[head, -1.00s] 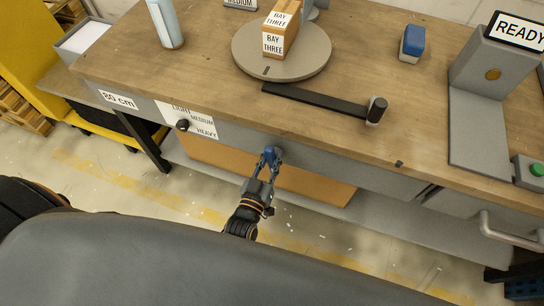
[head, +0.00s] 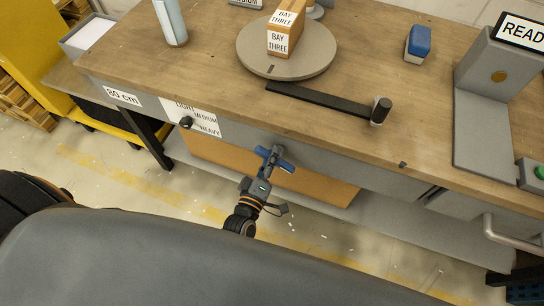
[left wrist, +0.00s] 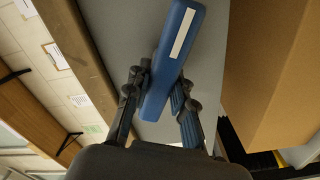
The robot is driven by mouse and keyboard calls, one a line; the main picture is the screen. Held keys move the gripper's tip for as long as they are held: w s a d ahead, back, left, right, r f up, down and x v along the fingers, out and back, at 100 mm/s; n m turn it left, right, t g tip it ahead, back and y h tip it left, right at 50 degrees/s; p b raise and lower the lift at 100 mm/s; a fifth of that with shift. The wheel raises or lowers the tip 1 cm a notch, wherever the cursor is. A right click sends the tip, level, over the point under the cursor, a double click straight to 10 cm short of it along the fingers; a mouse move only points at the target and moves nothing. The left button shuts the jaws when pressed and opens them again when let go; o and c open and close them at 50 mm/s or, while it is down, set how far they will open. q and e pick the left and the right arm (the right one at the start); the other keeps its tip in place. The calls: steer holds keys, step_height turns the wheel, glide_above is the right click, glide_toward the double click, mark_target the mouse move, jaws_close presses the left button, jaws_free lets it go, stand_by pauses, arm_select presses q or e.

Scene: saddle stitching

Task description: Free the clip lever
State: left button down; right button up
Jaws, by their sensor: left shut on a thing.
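The clip lever (left wrist: 172,75) is a blue bar with a white stripe, seen in the left wrist view between the fingers of my left gripper (left wrist: 160,108). In the head view my left gripper (head: 268,165) reaches the front of the bench, shut on the lever. The blue lever (head: 287,166) lies crosswise there, by a small grey mount on the grey front panel. The gripper hides part of the lever. My right gripper is in neither view.
The wooden bench top (head: 200,70) carries a round turntable (head: 255,62) with a box (head: 284,40), a black bar with an upright knob (head: 380,110) and a blue block (head: 418,43). A dial (head: 186,122) sits left of the lever. A cardboard-coloured panel (head: 325,187) lies below.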

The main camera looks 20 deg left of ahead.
arm_select(q)
steer(key=n+b, duration=0.1)
steer(key=n, duration=0.4)
steer(key=shift+a+f+b, duration=0.1)
steer(key=shift+f+b, duration=0.25)
steer(key=shift+n, duration=0.3)
steer(key=c, duration=1.1)
jaws_free()
steer(key=shift+s, duration=0.1)
steer(key=s, duration=1.2)
steer(key=shift+a, duration=0.2)
steer(key=shift+w, duration=0.1)
